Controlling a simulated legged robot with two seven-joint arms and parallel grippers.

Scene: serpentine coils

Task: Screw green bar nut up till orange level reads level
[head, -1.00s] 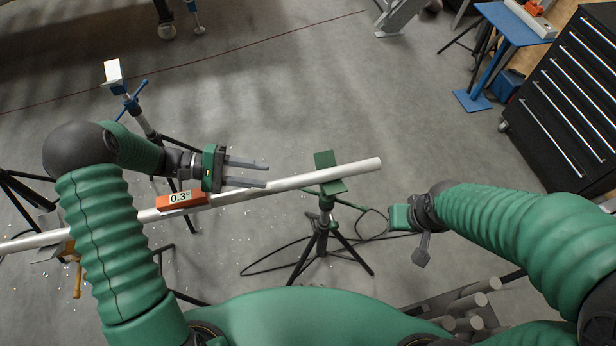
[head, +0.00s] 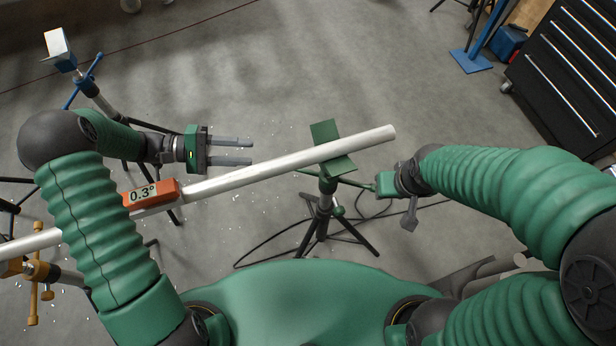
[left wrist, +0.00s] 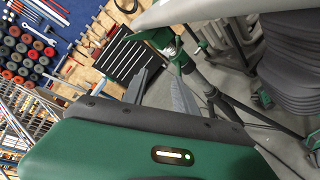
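The orange level (head: 152,193) sits on the long silver pipe (head: 260,170) and its display reads 0.3°. The pipe's right end lies over the green stand head (head: 326,134). Below the head, the green bar nut (head: 352,181) shows thin bars around the stand's post, partly hidden by the head. My right gripper (head: 376,186) is close beside the bar nut at its right; its fingers are too small to make out, and I cannot tell contact. My left gripper (head: 250,152) is open and empty beyond the pipe; its spread fingers also show in the left wrist view (left wrist: 160,90).
A stand with a blue bar nut (head: 84,80) is at the far left, apart from the pipe. A stand with a yellow bar nut (head: 36,270) is at the lower left by the pipe. A black drawer cabinet (head: 565,85) is at right. A cable lies near the green tripod.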

